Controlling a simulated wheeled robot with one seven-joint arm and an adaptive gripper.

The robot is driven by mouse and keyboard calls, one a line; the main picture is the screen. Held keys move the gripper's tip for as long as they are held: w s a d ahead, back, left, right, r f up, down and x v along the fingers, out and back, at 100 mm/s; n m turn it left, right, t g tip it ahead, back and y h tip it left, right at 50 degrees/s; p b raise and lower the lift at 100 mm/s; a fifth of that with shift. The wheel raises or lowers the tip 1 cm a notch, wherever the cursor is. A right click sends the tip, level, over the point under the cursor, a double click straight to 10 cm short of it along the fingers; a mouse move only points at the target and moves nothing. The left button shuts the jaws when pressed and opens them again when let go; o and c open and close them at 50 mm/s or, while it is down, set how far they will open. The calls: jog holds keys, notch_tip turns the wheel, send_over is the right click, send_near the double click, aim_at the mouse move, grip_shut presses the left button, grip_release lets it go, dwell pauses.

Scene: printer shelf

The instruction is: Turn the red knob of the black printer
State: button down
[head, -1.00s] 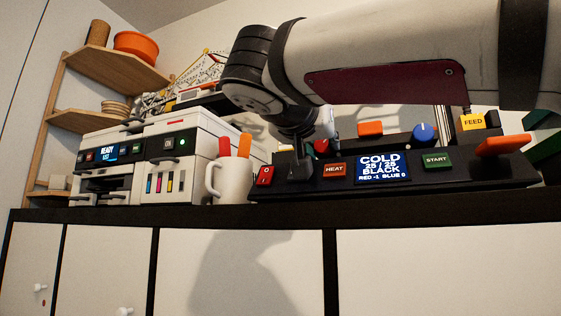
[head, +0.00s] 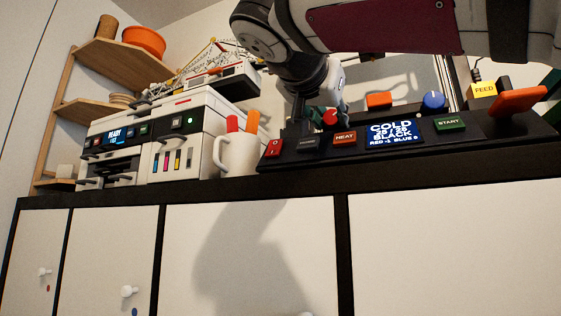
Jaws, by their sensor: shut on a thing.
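The black printer (head: 470,151) is a long, low unit on the shelf top at the right. Its display (head: 391,134) reads COLD, 25 / 25, BLACK, RED -1, BLUE 0. The red knob (head: 330,117) sits on its back left, partly hidden by my gripper. My gripper (head: 325,115) comes down from above, with a dark finger to the left of the knob and another finger to its right. It is shut on the red knob. The blue knob (head: 433,101) stands farther right on the same printer.
A white mug (head: 237,154) with orange-handled items stands just left of the black printer. White printers (head: 188,148) fill the shelf top farther left. An orange lever (head: 518,101) and a yellow FEED block (head: 484,89) are at the right.

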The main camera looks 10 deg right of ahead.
jog(key=shift+m+b, duration=1.4)
jog(key=shift+b, duration=0.1)
jog(key=shift+m+b, duration=0.3)
jog(key=shift+m, duration=0.1)
jog(key=c, duration=1.3)
grip_release()
jog(key=shift+v, duration=4)
